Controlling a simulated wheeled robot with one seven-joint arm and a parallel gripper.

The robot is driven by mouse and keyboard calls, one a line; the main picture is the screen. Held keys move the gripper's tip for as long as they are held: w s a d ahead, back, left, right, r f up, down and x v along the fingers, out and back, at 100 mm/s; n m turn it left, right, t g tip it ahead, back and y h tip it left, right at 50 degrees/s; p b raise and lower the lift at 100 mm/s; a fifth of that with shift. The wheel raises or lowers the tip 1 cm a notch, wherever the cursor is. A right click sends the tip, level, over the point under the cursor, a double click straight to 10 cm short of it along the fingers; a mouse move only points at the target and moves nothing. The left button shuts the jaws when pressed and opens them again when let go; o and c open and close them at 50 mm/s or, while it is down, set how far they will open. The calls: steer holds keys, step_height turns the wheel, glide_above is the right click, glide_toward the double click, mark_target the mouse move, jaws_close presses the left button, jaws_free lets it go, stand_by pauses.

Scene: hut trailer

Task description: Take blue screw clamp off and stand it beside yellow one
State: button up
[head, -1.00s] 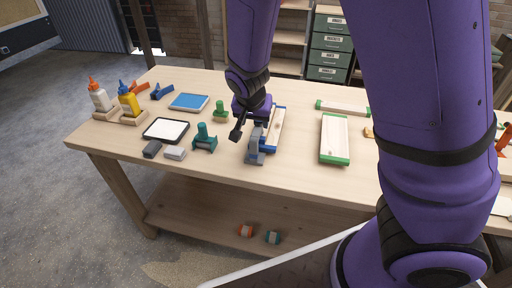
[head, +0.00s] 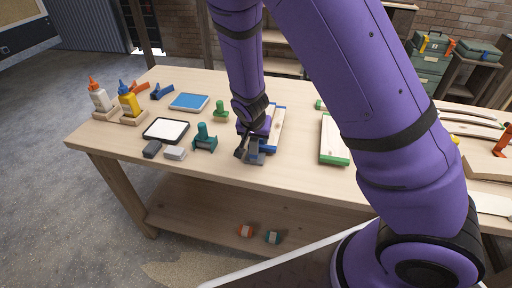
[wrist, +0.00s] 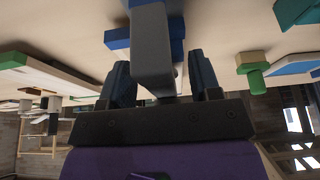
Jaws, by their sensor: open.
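The blue screw clamp (head: 256,157) sits at the near end of a pale board with blue ends (head: 275,128); it looks grey-blue and my gripper partly covers it. In the wrist view its grey bar (wrist: 152,50) rises between my two dark fingers. My gripper (head: 247,150) is open, with one finger on each side of that bar; I see a gap beside the bar and cannot tell whether either finger touches. I cannot make out a yellow clamp; a small yellow bit (head: 455,139) shows at the edge of my arm.
A teal clamp (head: 204,141) and a green one (head: 221,115) stand left of my gripper. A green-ended board (head: 334,140) lies to the right. The front table strip looks clear.

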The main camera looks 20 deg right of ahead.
steer(key=shift+f, duration=0.15)
jaws_close()
stand_by(1.4)
